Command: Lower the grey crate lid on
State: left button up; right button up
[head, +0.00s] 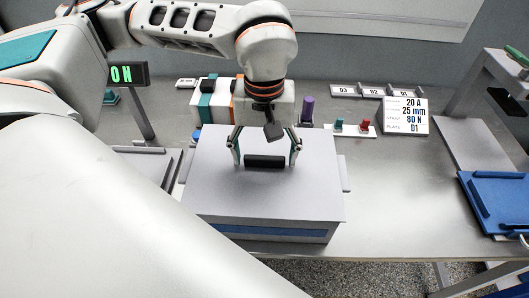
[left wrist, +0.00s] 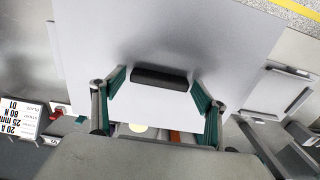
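The grey crate lid (head: 225,195) is a flat plate with a black bar handle (head: 264,162) on its top. It lies level over the crate (head: 285,235), whose blue-striped front shows below its edge. I cannot tell if a thin gap is left between them. My left gripper (head: 265,153) is open over the lid, with one finger on each side of the handle. In the left wrist view the handle (left wrist: 160,77) sits between the spread green-padded fingertips (left wrist: 158,88), with space at both ends. The crate's inside is hidden. My right gripper is not in view.
Behind the lid stand white, teal and orange blocks (head: 211,100), a purple cylinder (head: 307,110) and a spec card (head: 404,115). A blue tray (head: 500,203) is at far right. A lit ON sign (head: 122,74) is at left. The bench right of the crate is clear.

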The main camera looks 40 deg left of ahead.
pick_arm(q)
notch_tip(320, 180, up, 12)
dwell(0.9)
dwell(0.4)
